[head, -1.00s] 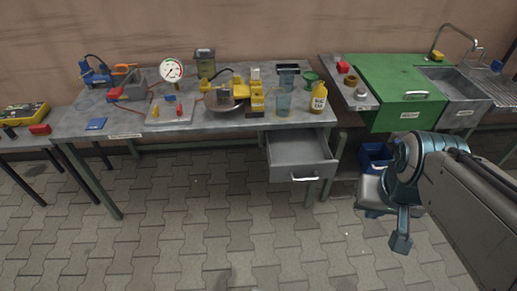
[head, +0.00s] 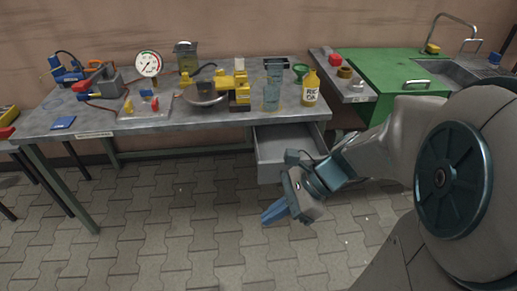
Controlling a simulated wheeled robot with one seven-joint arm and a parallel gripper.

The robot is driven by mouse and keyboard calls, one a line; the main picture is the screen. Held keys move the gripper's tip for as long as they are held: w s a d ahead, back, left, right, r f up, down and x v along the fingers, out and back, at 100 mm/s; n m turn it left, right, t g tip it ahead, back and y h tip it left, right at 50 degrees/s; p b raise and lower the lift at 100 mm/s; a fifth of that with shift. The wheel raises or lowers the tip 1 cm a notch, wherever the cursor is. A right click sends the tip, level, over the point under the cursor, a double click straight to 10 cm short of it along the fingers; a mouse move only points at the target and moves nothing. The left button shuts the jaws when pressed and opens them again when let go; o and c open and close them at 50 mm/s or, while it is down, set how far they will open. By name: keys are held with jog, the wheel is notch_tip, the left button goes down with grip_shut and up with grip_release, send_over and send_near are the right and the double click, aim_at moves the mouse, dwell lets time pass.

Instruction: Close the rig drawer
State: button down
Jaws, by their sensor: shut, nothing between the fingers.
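The rig drawer (head: 270,157) is a grey metal drawer under the right end of the workbench (head: 68,113). It is pulled out, and its inside shows. Its front panel is partly hidden by my arm, and its handle cannot be seen. My gripper (head: 270,214) is shut and empty. It is in front of the drawer and low, pointing down and to the left. I cannot tell whether my wrist touches the drawer front.
The bench top carries a gauge (head: 148,63), a yellow microscope-like device (head: 238,90), a beaker (head: 271,97) and a yellow bottle (head: 310,88) near the drawer's corner. A green cabinet (head: 385,72) with a sink stands at right. The paved floor in front is clear.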

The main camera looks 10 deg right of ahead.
jog(key=w+f+m+t+y+b, duration=0.2)
jog(key=w+f+m+y+b, duration=0.1)
jog(key=w+f+m+b, duration=0.25)
jog(key=m+t+b, duration=1.1)
jog(key=m+b, duration=0.3)
jog(key=m, duration=0.8)
send_near(268, 174)
jog(key=w+a+r, duration=0.2)
jog(key=a+r, duration=0.1)
jog(key=a, duration=0.5)
jog(key=shift+w+d+f+n+y, duration=0.1)
jog(key=shift+w+n+y, duration=0.05)
jog(key=shift+w, duration=0.4)
jog(key=shift+w+d+n+y, duration=0.1)
jog(key=shift+w+d+y, duration=0.05)
jog(key=shift+w, duration=0.35)
